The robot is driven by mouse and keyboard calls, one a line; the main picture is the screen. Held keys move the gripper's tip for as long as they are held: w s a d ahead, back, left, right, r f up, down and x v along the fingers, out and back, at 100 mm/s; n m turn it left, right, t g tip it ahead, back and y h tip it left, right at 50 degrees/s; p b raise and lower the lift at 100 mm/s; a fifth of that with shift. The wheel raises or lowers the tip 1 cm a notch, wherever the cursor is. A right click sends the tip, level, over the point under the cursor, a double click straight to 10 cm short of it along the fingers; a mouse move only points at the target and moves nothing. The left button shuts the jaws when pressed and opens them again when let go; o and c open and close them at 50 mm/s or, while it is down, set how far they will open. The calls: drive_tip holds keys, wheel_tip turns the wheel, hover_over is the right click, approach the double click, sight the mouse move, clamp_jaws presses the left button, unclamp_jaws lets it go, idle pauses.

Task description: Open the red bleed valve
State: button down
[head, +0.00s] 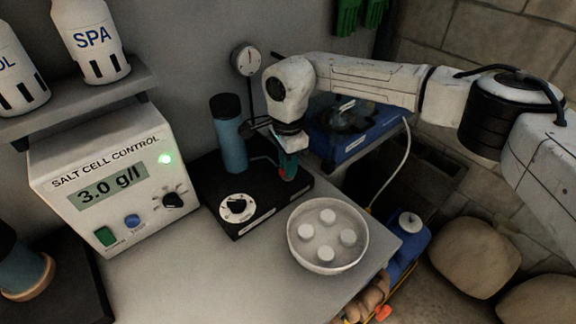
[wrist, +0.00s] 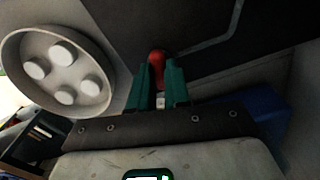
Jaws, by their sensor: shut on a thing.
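In the wrist view the red bleed valve (wrist: 157,58) shows as a rounded red end between the tips of my gripper's green fingers. My gripper (wrist: 160,75) is shut on it. Only a small bit of red shows there beside the fingers. The rest of the valve is hidden by my gripper, and I cannot tell how far it is turned.
A bowl with several white tablets (head: 328,266) stands close in front of my gripper. A salt cell control box (head: 105,185) is at left, a round gauge (head: 246,60) behind, and a blue case (head: 352,125) at right. The grey bench front is clear.

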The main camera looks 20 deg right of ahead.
drive_tip(key=shift+n+b, duration=0.35)
drive_tip(key=shift+n, duration=0.95)
drive_tip(key=shift+r, duration=0.1)
drive_tip(key=c, duration=1.1)
unclamp_jaws()
wheel_tip(320, 180, up, 11)
drive_tip(key=shift+f+b, duration=0.15)
drive_tip(key=shift+b, duration=0.45)
